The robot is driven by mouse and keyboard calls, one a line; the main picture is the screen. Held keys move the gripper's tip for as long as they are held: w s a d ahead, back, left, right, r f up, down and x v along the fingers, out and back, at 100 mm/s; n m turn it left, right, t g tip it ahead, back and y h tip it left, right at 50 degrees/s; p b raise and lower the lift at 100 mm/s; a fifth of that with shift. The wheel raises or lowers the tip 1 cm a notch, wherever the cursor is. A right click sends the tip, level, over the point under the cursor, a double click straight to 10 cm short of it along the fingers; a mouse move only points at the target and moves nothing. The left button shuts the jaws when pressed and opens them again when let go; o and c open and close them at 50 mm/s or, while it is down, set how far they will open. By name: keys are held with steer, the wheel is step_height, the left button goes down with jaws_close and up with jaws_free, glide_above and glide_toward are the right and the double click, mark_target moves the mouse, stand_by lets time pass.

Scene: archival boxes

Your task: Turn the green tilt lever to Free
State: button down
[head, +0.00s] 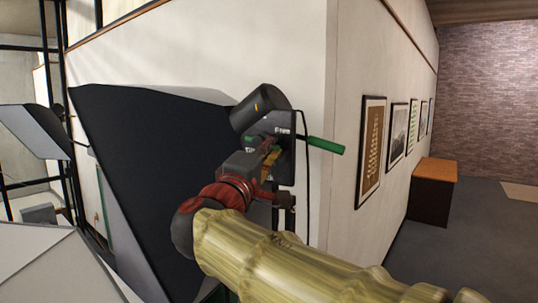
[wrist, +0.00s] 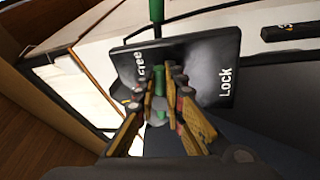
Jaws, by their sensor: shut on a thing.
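The green tilt lever (wrist: 160,105) shows in the wrist view between my fingers, in front of a dark plate (wrist: 207,62). The plate reads "Free" on its left and "Lock" on its right; the lever lies between these words. My gripper (wrist: 160,80) is shut on the lever, with a yellowish finger on each side. In the head view, my gripper (head: 270,155) is at the face of the plate (head: 286,150), below a black cylinder (head: 262,106). My fingers hide most of the lever there, so I cannot tell its exact angle.
A longer green handle (head: 325,145) sticks out to the right behind the plate. A large dark panel (head: 145,160) stands left of it. A white wall with framed pictures (head: 370,150) runs back on the right, past a wooden cabinet (head: 432,190). The floor there is clear.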

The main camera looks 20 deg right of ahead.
steer(key=shift+r+n+y+b, duration=0.2)
steer(key=shift+n+y+b, duration=0.1)
steer(key=shift+n, duration=0.45)
steer(key=shift+r+n+y+b, duration=0.15)
steer(key=shift+n+y+b, duration=0.15)
steer(key=shift+n, duration=0.45)
steer(key=c, duration=1.9)
jaws_free()
steer(key=shift+s, duration=0.1)
steer(key=v, duration=1.2)
steer(key=shift+f, duration=0.15)
